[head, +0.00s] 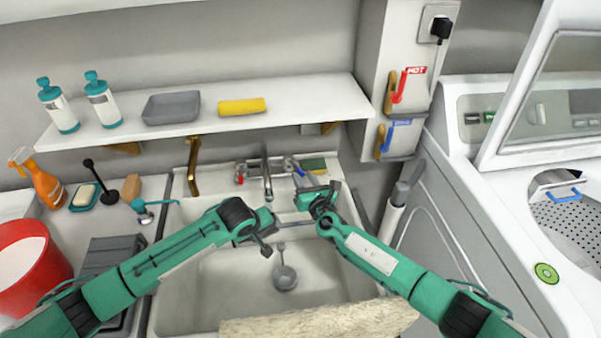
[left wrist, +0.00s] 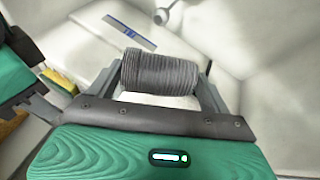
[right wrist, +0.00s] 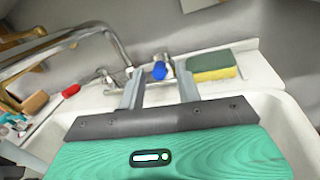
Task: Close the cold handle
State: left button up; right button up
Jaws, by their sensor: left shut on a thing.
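Two blue levers could be the cold handle. One is a blue-tipped faucet handle (head: 298,169) at the sink's back right; it also shows in the right wrist view (right wrist: 160,70), beyond and between my right fingers. The other is a blue lever (head: 388,136) on the wall box, below a red HOT lever (head: 401,86). My right gripper (head: 320,192) is open and empty, just in front of the faucet handle; I cannot tell if they touch. My left gripper (head: 266,228) is over the basin, shut on a grey ribbed cylinder (left wrist: 160,73).
The faucet spout (head: 266,175) rises behind the basin (head: 210,295), and a red handle (right wrist: 70,90) lies left of it. A green-yellow sponge (right wrist: 212,66) sits right of the blue faucet handle. A shelf (head: 220,115) overhangs the sink's back edge.

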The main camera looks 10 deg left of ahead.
aim_at(300, 171)
jog(key=shift+x, duration=1.6)
grip_shut()
